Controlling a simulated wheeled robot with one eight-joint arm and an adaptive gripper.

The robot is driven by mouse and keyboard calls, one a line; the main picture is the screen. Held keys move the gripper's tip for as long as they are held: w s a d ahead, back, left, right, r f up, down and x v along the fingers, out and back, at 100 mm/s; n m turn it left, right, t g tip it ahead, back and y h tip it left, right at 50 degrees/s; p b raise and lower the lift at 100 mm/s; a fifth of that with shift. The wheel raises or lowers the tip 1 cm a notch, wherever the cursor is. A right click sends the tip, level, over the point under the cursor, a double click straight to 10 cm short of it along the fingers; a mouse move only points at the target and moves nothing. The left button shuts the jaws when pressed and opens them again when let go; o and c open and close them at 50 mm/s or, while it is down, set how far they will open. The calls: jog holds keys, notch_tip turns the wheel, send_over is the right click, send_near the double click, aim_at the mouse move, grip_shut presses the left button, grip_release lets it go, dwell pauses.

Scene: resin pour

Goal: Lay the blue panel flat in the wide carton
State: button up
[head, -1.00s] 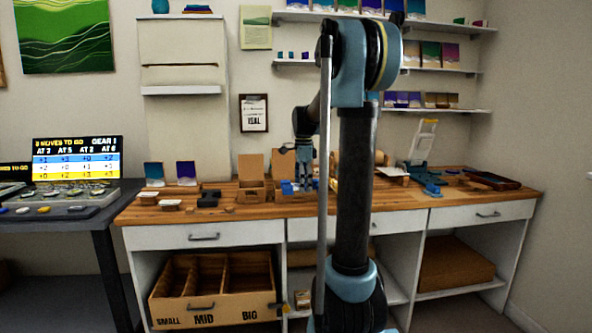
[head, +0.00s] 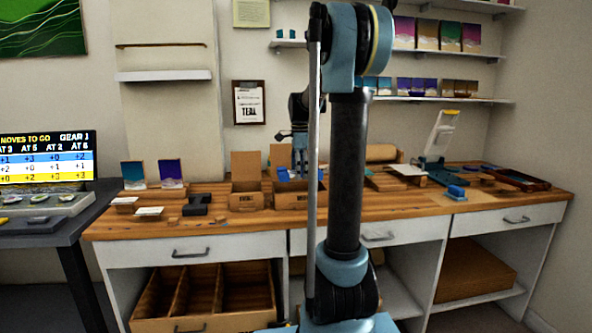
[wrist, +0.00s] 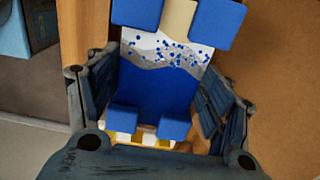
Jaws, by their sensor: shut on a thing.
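The blue panel (wrist: 157,88) fills the middle of the wrist view, with a white and grey wavy band and blue specks at its upper end. My gripper (wrist: 165,66) is shut on it, with blue pads at both ends of the view. In the head view my gripper (head: 299,168) points down over the right-hand of two open cardboard cartons, and a bit of the blue panel (head: 284,174) shows at its opening. This carton (head: 291,200) looks like the wide one. I cannot tell whether the panel touches its floor.
Another open carton (head: 246,201) stands close on the left. A black block (head: 196,205) and two upright panels are farther left. A blue and white press-like device (head: 437,150) and a tray (head: 515,179) are at right. The front bench strip is mostly clear.

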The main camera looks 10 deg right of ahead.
jog(key=shift+w+d+f, duration=0.1)
jog(key=shift+w+f, duration=0.05)
jog(key=shift+w, duration=0.1)
jog(key=shift+f, duration=3.95)
jog(key=o, duration=1.1)
jog(key=shift+c, duration=0.2)
jog(key=shift+r, duration=4)
